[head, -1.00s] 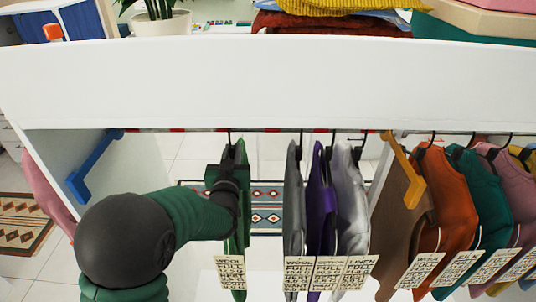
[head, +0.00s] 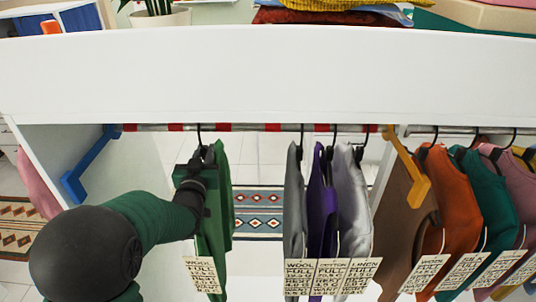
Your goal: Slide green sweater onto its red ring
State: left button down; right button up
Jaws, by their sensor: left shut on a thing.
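The green sweater (head: 218,225) hangs from a dark hook on the rail (head: 250,128), left of the other clothes, with a paper label at its lower front. My left gripper (head: 193,182) is shut on the sweater near its top and hides part of it. Red bands, the rings, show along the pale rail. The sweater's hook sits on a pale stretch between a red ring to its left (head: 175,127) and a red ring to its right (head: 224,127). My right gripper is not in view.
Grey (head: 293,205), purple (head: 320,200) and silver (head: 354,200) garments hang to the right with a gap between. Blue (head: 88,170) and orange (head: 408,170) brackets stand at the rail's ends. More clothes hang beyond the orange bracket. A white board (head: 270,75) runs above.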

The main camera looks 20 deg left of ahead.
pick_arm(q)
jog(key=s+a+b, duration=0.1)
jog(key=a, duration=0.4)
jog(key=shift+s+a, duration=0.35)
jog(key=shift+a, duration=0.05)
jog(key=c, duration=1.2)
grip_release()
jog(key=shift+a+f, duration=0.1)
jog(key=shift+a, duration=0.1)
jog(key=shift+c, duration=0.2)
jog(key=shift+f, duration=0.1)
